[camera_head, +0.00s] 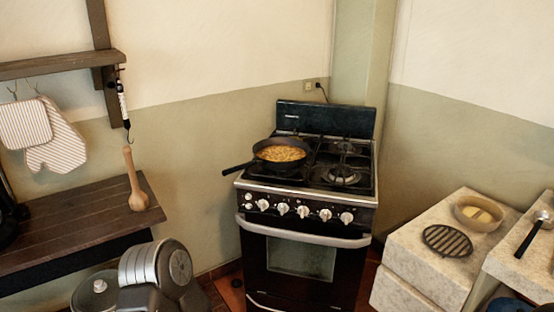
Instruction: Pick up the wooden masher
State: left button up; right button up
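The wooden masher (135,183) is light brown, with a thin handle and a thick rounded head. It stands nearly upright, head down, near the right end of the dark wooden table (75,222) at the left. Its handle leans slightly left at the top. Nothing grips it. Grey metal arm parts of mine show at the bottom left, in front of the table. Neither gripper's fingers are in view.
A shelf (60,65) with hanging oven mitts (57,140) and a hooked tool (122,100) is above the table. A stove (305,215) holds a pan of food (281,154). Stone counters at right carry a bowl (479,213) and a round black grate (447,240).

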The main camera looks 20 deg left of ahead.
aim_at(138, 201)
jog(key=u, duration=1.45)
jog(key=i+z, duration=0.1)
jog(key=z, duration=0.3)
jog(key=i+j+z, duration=0.1)
jog(key=z, duration=0.7)
jog(key=i+j+z, duration=0.1)
jog(key=z, duration=0.3)
jog(key=i+j+z, duration=0.15)
jog(key=j, duration=0.35)
jog(key=i+j+z, duration=0.2)
jog(key=j, duration=0.3)
jog(key=j+z, duration=0.15)
jog(key=j, duration=0.35)
jog(key=i+j+z, duration=0.15)
jog(key=j, duration=0.35)
jog(key=k, duration=0.05)
